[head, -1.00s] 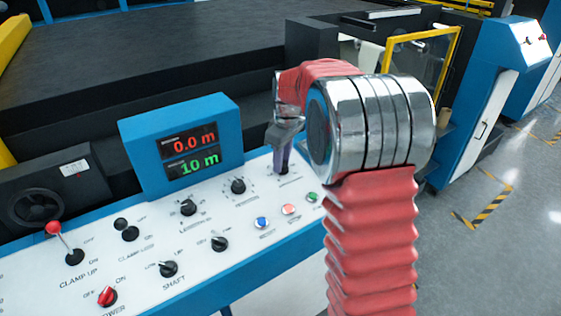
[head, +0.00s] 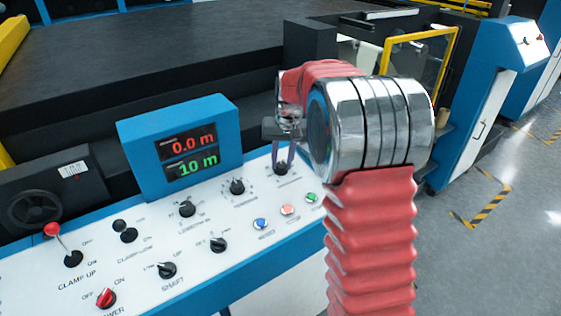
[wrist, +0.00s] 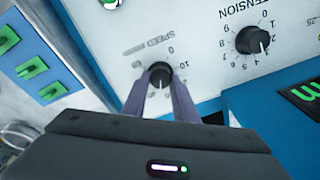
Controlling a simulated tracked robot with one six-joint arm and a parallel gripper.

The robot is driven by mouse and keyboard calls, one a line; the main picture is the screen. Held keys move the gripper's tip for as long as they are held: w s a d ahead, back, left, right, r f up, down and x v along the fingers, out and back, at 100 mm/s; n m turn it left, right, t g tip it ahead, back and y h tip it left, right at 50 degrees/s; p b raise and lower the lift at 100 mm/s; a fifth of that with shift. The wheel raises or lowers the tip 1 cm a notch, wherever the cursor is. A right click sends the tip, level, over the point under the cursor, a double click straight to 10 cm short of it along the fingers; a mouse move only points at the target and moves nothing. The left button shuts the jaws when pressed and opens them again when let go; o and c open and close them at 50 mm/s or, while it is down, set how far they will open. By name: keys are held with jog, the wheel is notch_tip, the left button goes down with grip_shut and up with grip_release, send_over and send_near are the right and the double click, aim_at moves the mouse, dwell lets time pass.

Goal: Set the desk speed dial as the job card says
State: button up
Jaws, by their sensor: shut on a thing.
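The speed dial (wrist: 160,72) is a black round knob on the white desk panel, with a scale printed around it. In the head view the same dial (head: 281,169) sits at the panel's far right. My gripper (wrist: 160,88) points down at it, with one grey finger on each side of the knob, shut on it. The gripper also shows in the head view (head: 283,160). A light mark shows on the knob's face; its exact scale reading is too small to tell. I see no readable job card.
The tension dial (wrist: 252,40) is beside the speed dial. Blue, red and green buttons (head: 287,210) lie in front of the speed dial. More knobs and a red-topped lever (head: 62,240) are at left.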

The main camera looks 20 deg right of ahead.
jog(key=m, duration=0.7)
jog(key=shift+s+d+f, duration=0.1)
jog(key=shift+s+d, duration=0.05)
jog(key=shift+s, duration=0.05)
jog(key=m, duration=0.6)
jog(key=shift+s, duration=0.15)
jog(key=shift+m, duration=0.3)
jog(key=o, duration=1.1)
jog(key=shift+c, duration=0.2)
notch_tip(320, 180, up, 14)
jog(key=s, duration=0.2)
jog(key=shift+d+f, duration=0.2)
jog(key=shift+d, duration=0.2)
